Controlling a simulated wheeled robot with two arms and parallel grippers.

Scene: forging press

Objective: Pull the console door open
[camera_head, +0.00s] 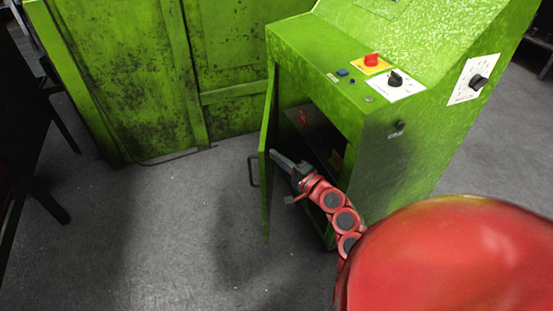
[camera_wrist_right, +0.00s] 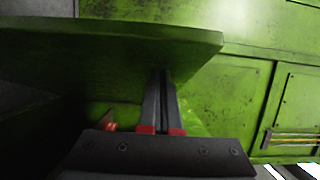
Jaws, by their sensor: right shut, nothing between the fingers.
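The green console (camera_head: 385,125) stands right of centre in the head view. Its door (camera_head: 266,165) stands open, swung out on the left side of the dark opening, with a dark handle (camera_head: 252,171) on its outer face. My right gripper (camera_head: 275,154) is shut and empty, at the inner side of the door near its free edge. In the wrist view the shut fingers (camera_wrist_right: 160,90) reach toward the green door panel (camera_wrist_right: 130,50); I cannot tell whether they touch it. My left gripper is not in view.
The console top carries a red button (camera_head: 372,59) and a black knob (camera_head: 395,78). A scuffed green machine panel (camera_head: 120,75) stands behind at the left. The grey floor (camera_head: 170,240) left of the door is clear.

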